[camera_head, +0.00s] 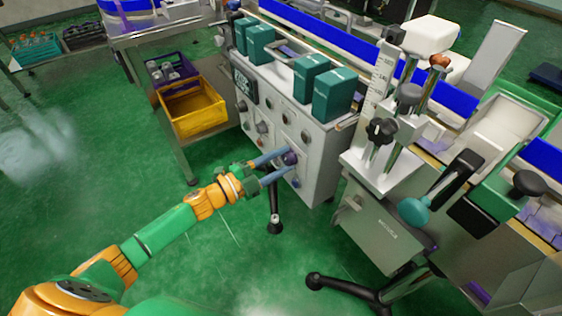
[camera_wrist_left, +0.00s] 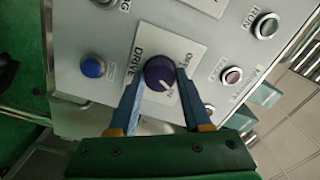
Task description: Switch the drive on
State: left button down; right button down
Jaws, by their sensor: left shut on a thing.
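The drive switch is a dark purple rotary knob (camera_wrist_left: 160,73) on a white plate lettered DRIVE, with an OFF mark and a second mark partly hidden. The knob's pale pointer line points toward the lower right of the wrist view. My left gripper (camera_wrist_left: 158,95) has its two blue fingers on either side of the knob and is shut on it. In the head view the knob (camera_head: 289,158) sits low on the front of the grey control box (camera_head: 318,150), between the fingertips of my left gripper (camera_head: 281,164). My right gripper is not in view.
A blue button (camera_wrist_left: 92,67) and a RUN button (camera_wrist_left: 265,26) are near the knob. Several teal boxes (camera_head: 333,95) stand on the control box. A yellow crate (camera_head: 194,110) is at its left. A machine with black knobs (camera_head: 381,130) stands at the right. Green floor is open in front.

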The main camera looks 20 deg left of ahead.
pick_arm(q)
jog(key=shift+m+b, duration=0.35)
jog(key=shift+m, duration=1.55)
jog(key=shift+c, duration=1.7)
grip_release()
jog(key=v, duration=0.7)
